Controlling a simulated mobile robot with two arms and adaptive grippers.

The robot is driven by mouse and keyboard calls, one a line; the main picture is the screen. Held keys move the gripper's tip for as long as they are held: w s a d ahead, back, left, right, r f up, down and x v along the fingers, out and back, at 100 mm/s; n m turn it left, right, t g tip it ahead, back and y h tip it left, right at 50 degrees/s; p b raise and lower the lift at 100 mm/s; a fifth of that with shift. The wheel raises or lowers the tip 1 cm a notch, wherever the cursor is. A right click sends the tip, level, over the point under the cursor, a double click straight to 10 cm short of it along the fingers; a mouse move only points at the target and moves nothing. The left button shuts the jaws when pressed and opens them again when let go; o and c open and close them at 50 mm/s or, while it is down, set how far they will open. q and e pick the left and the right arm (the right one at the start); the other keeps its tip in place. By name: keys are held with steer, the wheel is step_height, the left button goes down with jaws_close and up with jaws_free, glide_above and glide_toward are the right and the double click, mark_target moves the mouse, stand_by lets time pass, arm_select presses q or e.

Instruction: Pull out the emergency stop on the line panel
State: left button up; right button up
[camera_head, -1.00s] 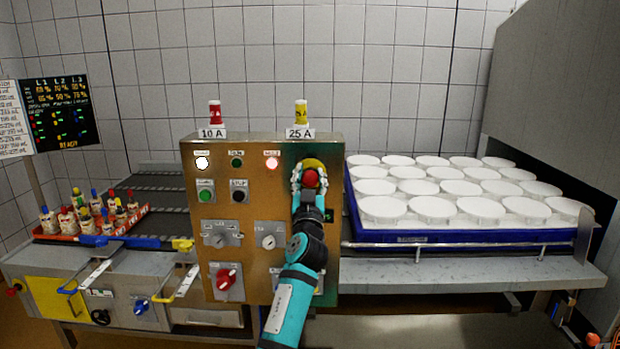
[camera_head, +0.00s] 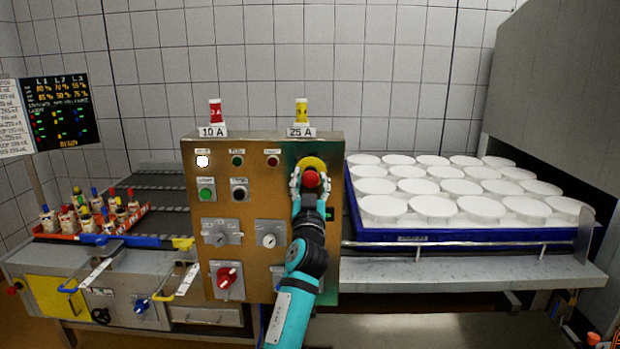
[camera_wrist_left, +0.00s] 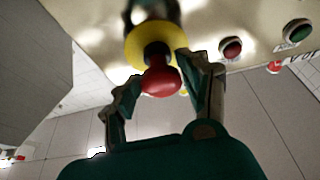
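The emergency stop is a red mushroom button (camera_head: 311,180) on a yellow collar (camera_head: 313,163), at the upper right of the brass-coloured line panel (camera_head: 258,205). My left gripper (camera_head: 310,184) is at it, with its arm coming up from below. In the left wrist view the red head (camera_wrist_left: 161,82) stands off the yellow collar (camera_wrist_left: 150,43), with a dark stem between. The left gripper's fingers (camera_wrist_left: 160,80) close in on both sides of the head; exact contact is partly hidden. My right gripper is not in view.
The panel also has a lit white lamp (camera_head: 203,161), a dark red lamp (camera_head: 273,161), a green button (camera_head: 206,194) and a red rotary switch (camera_head: 227,277). A blue tray (camera_head: 430,237) of white moulds stands right. A red crate (camera_head: 70,237) of bottles stands left.

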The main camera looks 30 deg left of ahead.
arm_select(q)
steer(key=shift+o, duration=1.1)
steer(key=shift+s+d+r, duration=0.1)
steer(key=shift+s+r, duration=0.1)
steer(key=shift+r, duration=0.1)
steer(key=shift+w, duration=0.1)
steer(key=shift+f, duration=0.1)
steer(key=v, duration=1.2)
